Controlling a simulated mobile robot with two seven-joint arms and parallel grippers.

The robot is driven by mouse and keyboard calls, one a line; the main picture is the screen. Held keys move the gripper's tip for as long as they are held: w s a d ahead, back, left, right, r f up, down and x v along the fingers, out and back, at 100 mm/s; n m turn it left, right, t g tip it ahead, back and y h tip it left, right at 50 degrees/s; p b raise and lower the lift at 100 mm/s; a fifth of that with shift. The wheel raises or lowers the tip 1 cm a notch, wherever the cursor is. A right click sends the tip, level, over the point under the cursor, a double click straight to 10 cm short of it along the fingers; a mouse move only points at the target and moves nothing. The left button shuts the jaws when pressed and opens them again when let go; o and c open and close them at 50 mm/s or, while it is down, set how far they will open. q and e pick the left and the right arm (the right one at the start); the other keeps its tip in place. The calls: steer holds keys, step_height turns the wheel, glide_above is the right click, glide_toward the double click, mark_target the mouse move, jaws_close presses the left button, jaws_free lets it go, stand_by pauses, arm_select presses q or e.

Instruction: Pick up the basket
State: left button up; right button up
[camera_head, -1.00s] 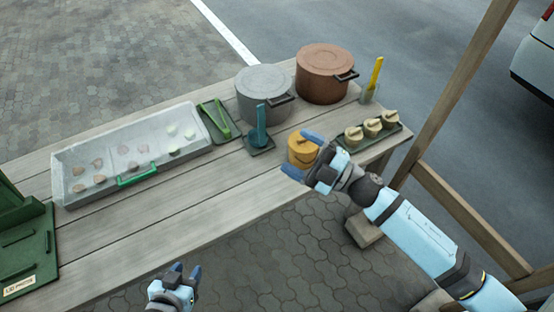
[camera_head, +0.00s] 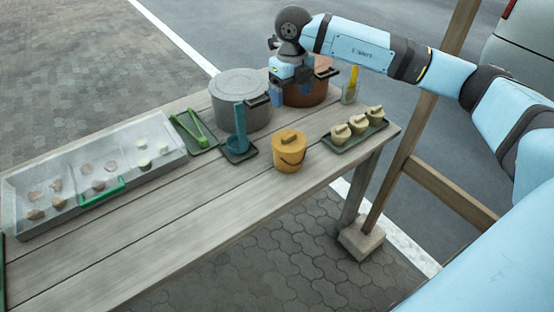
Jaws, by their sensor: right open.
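Nothing in view is plainly a woven basket. My left gripper is out of view.
A grey pot (camera_head: 238,98) and a brown pot (camera_head: 318,91) stand at the back. A blue utensil (camera_head: 240,128), green tongs (camera_head: 195,128), a yellow-handled tool (camera_head: 352,84) and a dark tray (camera_head: 372,136) with three pale lidded pieces lie around. The front planks are clear.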

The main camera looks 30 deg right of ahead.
mark_target(290, 136)
step_height(290, 136, down, 13)
steer(key=shift+s+f, duration=0.15)
steer(key=shift+f, duration=0.05)
steer(key=c, duration=1.5)
steer(key=shift+r, duration=0.15)
